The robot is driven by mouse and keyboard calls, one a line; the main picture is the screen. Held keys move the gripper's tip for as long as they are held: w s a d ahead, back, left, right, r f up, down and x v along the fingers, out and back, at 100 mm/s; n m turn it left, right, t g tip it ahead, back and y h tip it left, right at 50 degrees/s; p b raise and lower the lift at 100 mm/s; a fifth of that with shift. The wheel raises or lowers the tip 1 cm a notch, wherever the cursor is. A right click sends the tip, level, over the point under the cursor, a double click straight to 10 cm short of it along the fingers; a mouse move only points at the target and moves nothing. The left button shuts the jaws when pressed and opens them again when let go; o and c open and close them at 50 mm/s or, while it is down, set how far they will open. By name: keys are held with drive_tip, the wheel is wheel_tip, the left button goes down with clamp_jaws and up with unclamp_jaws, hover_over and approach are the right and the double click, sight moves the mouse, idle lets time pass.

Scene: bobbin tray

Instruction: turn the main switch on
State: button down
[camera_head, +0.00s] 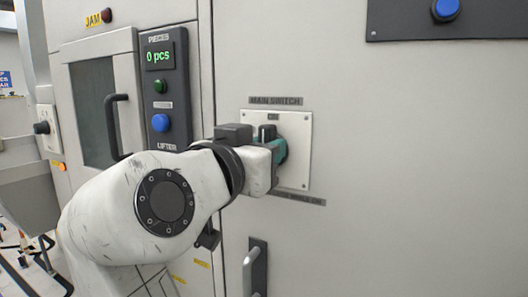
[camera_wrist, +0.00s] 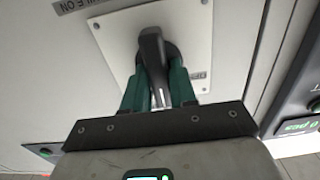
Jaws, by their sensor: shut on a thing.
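The main switch is a dark handle (camera_wrist: 151,48) on a pale square plate (camera_head: 301,168) screwed to the cabinet front, under a "MAIN SWITCH" label (camera_head: 275,101). My gripper (camera_wrist: 157,82) has its green fingers on both sides of the handle and is shut on it. In the head view my gripper (camera_head: 279,153) reaches the plate from the left and hides most of the handle. The handle's exact angle is hard to tell. A small dark marking (camera_head: 273,116) sits at the plate's top; it is too small to read with certainty.
A dark door handle (camera_head: 115,125) is farther left. A vertical handle (camera_head: 256,268) stands below.

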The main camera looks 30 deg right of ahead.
drive_tip(key=shift+f, duration=0.1)
drive_tip(key=c, duration=1)
unclamp_jaws()
drive_tip(key=v, duration=1)
drive_tip(key=shift+s+a+b, duration=0.2)
drive_tip(key=shift+a+b, duration=0.1)
drive_tip(key=shift+a, duration=0.05)
